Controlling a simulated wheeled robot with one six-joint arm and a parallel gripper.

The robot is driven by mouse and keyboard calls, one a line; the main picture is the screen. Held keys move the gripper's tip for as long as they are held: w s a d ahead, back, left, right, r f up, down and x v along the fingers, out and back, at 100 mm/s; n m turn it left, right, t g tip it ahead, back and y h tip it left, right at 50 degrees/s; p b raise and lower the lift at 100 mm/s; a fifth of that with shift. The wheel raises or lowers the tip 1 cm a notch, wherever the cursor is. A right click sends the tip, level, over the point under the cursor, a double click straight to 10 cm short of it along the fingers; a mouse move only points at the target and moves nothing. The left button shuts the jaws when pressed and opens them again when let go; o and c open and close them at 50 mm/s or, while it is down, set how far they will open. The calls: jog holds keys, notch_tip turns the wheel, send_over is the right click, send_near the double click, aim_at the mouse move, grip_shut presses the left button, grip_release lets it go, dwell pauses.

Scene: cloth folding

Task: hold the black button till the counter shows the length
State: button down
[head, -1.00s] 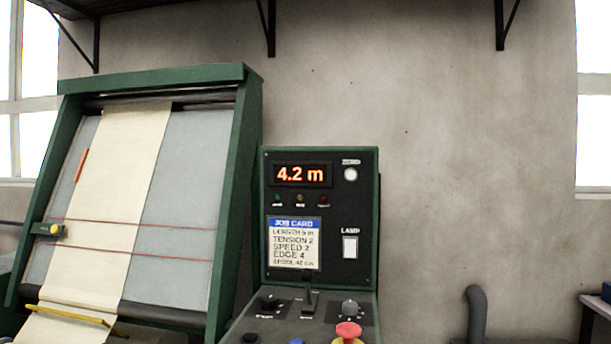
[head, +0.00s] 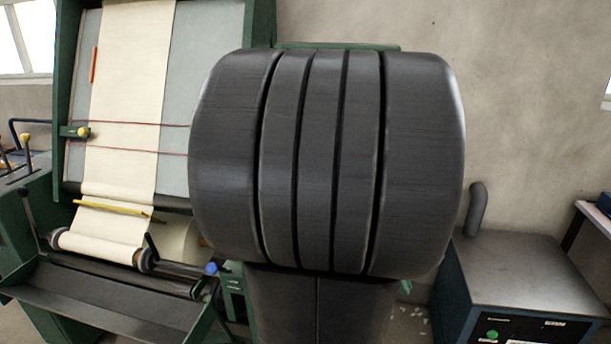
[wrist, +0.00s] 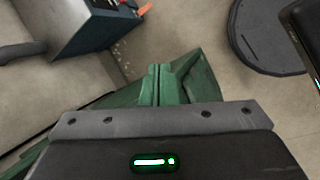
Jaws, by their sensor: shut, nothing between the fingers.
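My own dark ribbed arm fills the middle of the head view and hides the console with the counter, job card and black button; only the console's green top edge (head: 340,46) shows above it. The counter's present reading cannot be seen. In the wrist view my gripper (wrist: 159,72) is shut, its two fingers together and empty, in front of a green surface. The black button cannot be made out there. Cream cloth (head: 130,80) runs down the green-framed machine (head: 262,25) at the left of the head view.
A yellow bar (head: 112,207) crosses the cloth above the roll (head: 100,246). A dark cabinet (head: 530,275) with a green button stands at the right, a grey pipe (head: 477,210) behind it. A round dark disc (wrist: 265,35) lies on the floor in the wrist view.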

jog(key=w+d+r+n+h+p, duration=0.2)
jog(key=w+d+r+n+p, duration=0.2)
jog(key=n, duration=0.4)
jog(key=w+d+r+n+h+p, duration=0.2)
jog(key=w+d+r+n+p, duration=0.2)
jog(key=n, duration=0.5)
notch_tip(320, 180, up, 4)
jog(key=shift+w+d+f+g+h+p, duration=0.15)
jog(key=shift+w+d+g+h+p, duration=0.35)
jog(key=shift+p, duration=0.75)
jog(key=shift+s+d, duration=0.1)
jog(key=shift+s, duration=0.15)
